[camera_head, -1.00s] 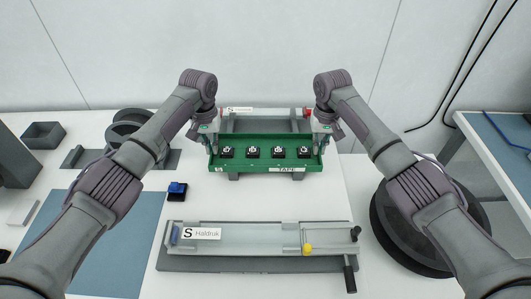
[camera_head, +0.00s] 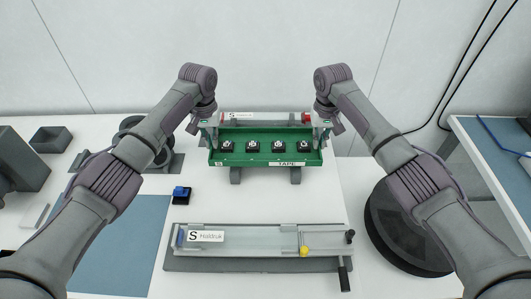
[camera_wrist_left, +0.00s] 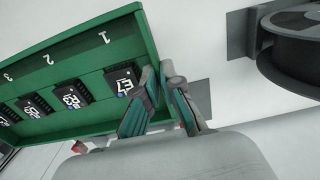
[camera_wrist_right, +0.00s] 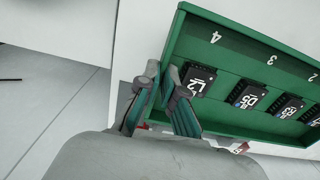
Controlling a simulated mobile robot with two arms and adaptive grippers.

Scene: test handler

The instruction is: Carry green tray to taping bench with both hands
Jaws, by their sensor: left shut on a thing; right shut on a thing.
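The green tray (camera_head: 266,134) has a TAPE label on its front wall and holds several black sockets with chips (camera_head: 252,146) in a row. My left gripper (camera_head: 208,130) is shut on the tray's left end wall, and its fingers straddle that wall in the left wrist view (camera_wrist_left: 158,98). My right gripper (camera_head: 322,130) is shut on the right end wall, as the right wrist view shows (camera_wrist_right: 160,95). The tray looks level and raised above its grey supports (camera_head: 236,175). The taping bench cannot be told for sure; a blue-topped table (camera_head: 495,135) stands at right.
A grey Haldruk fixture (camera_head: 258,250) with a yellow knob lies in front on the white table. A small blue-topped block (camera_head: 181,194), a blue mat (camera_head: 120,245) and a grey bin (camera_head: 51,139) are at left. A dark round reel-like object (camera_head: 400,235) stands at right.

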